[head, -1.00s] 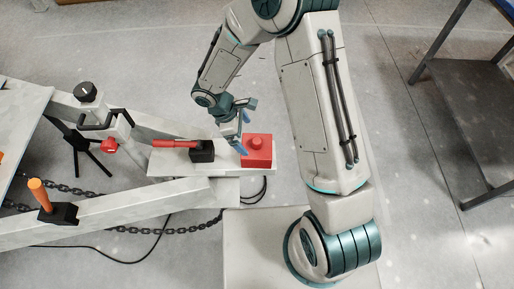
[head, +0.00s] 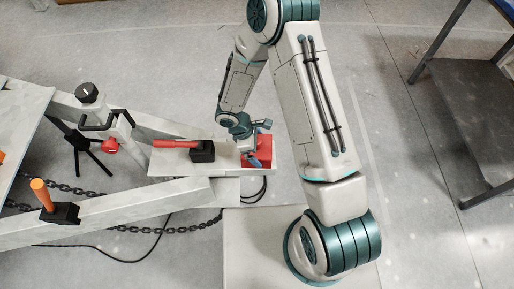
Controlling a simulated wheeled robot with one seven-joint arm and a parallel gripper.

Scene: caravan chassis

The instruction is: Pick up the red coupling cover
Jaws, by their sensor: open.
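The red coupling cover (head: 262,154) is a boxy red piece at the right end of the pale coupling plate (head: 225,170). In the earlier head view it shows a round knob on top; now my gripper hides the knob and much of the top. My gripper (head: 257,160) is open, with blue fingertips pointing down over the cover. I cannot tell whether the fingers touch it or how far they straddle the knob.
A black block with a red lever (head: 176,144) sits just left of the cover. A dark shelf (head: 480,110) stands at the right. The floor between is clear.

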